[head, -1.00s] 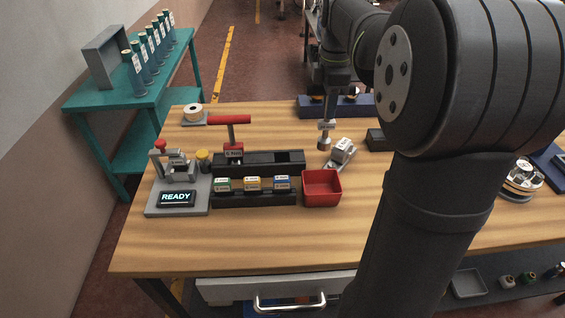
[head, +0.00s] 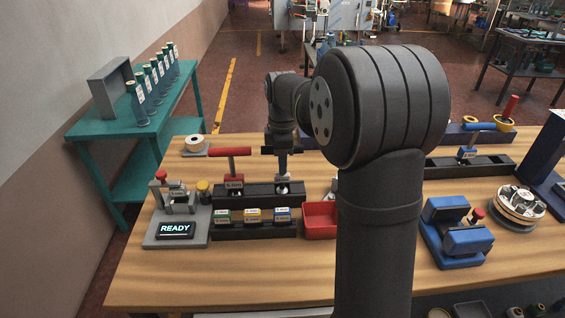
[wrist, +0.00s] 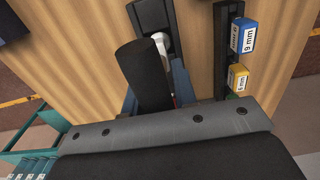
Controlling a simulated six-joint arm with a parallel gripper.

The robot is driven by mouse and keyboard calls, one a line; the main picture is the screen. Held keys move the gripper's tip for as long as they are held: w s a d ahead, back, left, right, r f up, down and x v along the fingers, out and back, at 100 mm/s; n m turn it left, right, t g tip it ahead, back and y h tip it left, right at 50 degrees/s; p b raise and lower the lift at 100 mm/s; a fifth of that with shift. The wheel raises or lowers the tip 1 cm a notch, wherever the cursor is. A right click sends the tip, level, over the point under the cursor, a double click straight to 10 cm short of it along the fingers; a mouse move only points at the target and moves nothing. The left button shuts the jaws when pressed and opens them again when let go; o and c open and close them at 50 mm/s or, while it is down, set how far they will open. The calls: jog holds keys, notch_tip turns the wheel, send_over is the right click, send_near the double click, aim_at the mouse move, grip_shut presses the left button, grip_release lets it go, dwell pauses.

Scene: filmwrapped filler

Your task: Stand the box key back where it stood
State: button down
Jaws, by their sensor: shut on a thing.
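The box key (head: 283,170) is in my gripper (head: 283,151), upright over the right end of the black rack (head: 257,190) on the left half of the table. Its lower end is at the rack's right position; I cannot tell whether it is fully seated. In the wrist view a thick dark handle (wrist: 148,78) lies between the fingers of my gripper (wrist: 155,95), with a pale metal part (wrist: 162,46) beyond it at the rack (wrist: 153,14). A red-handled key (head: 231,153) stands at the rack's left end.
A front rack holds green, yellow and blue blocks (head: 253,215). A fixture with a READY display (head: 176,230) stands left, a red tray (head: 320,220) right. My arm hides the area behind it. The table's front is clear.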

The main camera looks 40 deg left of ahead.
jog(key=shift+f, duration=0.55)
jog(key=c, duration=1.2)
grip_release()
jog(key=shift+o, duration=0.2)
notch_tip(320, 180, up, 12)
jog(key=shift+r, duration=0.15)
notch_tip(320, 180, down, 12)
jog(key=shift+f, duration=0.1)
jog(key=shift+r, duration=1.9)
